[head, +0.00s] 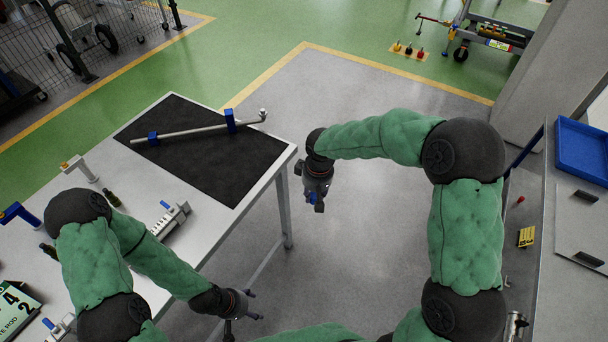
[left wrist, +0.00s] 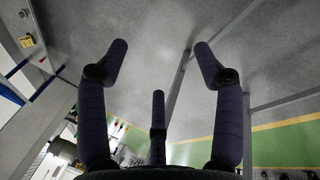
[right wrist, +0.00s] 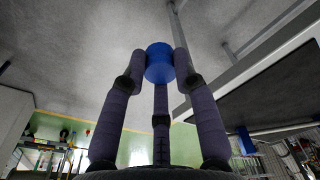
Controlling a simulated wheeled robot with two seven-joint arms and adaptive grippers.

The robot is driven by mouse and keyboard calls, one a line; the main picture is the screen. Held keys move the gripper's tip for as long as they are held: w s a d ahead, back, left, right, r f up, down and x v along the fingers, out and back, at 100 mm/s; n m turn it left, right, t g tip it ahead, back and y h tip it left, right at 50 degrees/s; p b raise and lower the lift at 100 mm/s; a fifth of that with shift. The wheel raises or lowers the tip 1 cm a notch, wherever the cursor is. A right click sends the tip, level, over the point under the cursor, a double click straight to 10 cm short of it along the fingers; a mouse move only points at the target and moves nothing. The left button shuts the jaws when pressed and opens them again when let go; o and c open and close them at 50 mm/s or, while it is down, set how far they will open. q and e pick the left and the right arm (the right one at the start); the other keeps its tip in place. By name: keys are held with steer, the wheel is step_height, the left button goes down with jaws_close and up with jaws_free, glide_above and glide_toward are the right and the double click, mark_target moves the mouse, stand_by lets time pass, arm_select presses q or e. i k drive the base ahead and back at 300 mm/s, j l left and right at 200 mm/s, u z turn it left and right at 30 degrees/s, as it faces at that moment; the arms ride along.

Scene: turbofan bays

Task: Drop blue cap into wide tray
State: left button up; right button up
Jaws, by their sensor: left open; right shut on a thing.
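My right gripper (head: 316,200) hangs over the open floor to the right of the workbench. It is shut on the blue cap (right wrist: 159,62), which sits between the fingertips in the right wrist view. In the head view only a small blue bit of the cap (head: 313,197) shows. A shallow blue tray (head: 565,165), which looks like the wide tray, lies at the far right on a grey surface, well apart from the cap. My left gripper (head: 245,305) is open and empty near the bench's front edge; its spread fingers show in the left wrist view (left wrist: 160,65).
The workbench (head: 140,190) bears a black mat (head: 200,165) with a metal pipe (head: 190,131) on blue supports. A clamp-like fixture (head: 170,220), small bottles and a sign (head: 15,310) are further left. Grey floor lies open between the bench and the right-hand surface.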

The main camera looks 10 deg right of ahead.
mark_target(584, 150)
steer(key=z, duration=2.35)
